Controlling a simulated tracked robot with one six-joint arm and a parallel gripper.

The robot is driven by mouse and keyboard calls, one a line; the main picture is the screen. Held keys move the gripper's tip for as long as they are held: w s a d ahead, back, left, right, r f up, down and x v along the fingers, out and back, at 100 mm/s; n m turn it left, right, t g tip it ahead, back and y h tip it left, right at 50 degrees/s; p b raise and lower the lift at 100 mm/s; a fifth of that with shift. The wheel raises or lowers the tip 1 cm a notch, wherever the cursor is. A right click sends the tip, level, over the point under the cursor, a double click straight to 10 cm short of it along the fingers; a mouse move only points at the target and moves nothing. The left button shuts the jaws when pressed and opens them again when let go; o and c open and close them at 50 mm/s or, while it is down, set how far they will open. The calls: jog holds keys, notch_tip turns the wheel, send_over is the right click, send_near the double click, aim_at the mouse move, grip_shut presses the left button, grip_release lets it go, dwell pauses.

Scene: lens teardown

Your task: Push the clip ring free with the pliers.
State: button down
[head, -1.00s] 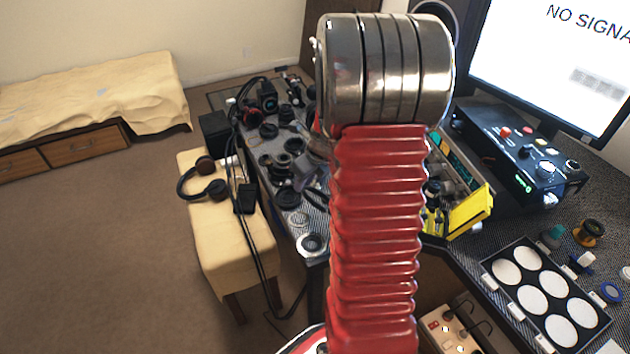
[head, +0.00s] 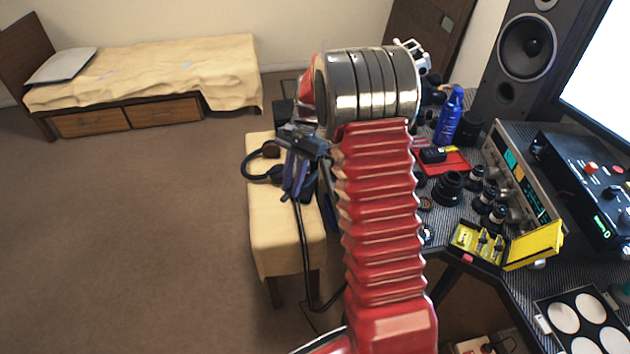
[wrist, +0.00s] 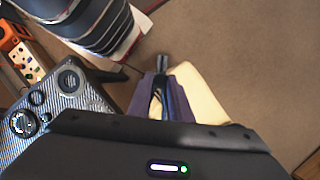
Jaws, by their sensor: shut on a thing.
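My gripper (head: 297,190) shows left of my red arm in the head view, pointing down above the stool. In the wrist view its two purple-grey fingers (wrist: 163,100) are shut around a slim dark and blue tool (wrist: 163,64), which I take to be the pliers. Its grey tip sticks out past the fingers, over the floor beside the stool. I cannot make out the clip ring. Round lens parts (wrist: 70,80) lie on the dark desk corner at the left of the wrist view.
The padded stool (head: 270,222) holds headphones (head: 262,172) and stands against the desk. On the desk are a blue spray bottle (head: 449,117), black lens parts (head: 449,188), an open yellow case (head: 533,246) and a speaker (head: 527,50). My arm hides much of the desk. The carpet at left is clear.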

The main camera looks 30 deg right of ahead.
jog(key=a+r+n+g+h, duration=0.2)
jog(key=a+n+h, duration=0.2)
jog(key=a+n, duration=0.5)
jog(key=n, duration=0.3)
jog(key=shift+w+a+r, duration=0.2)
jog(key=shift+a+r, duration=0.1)
jog(key=shift+s, duration=0.1)
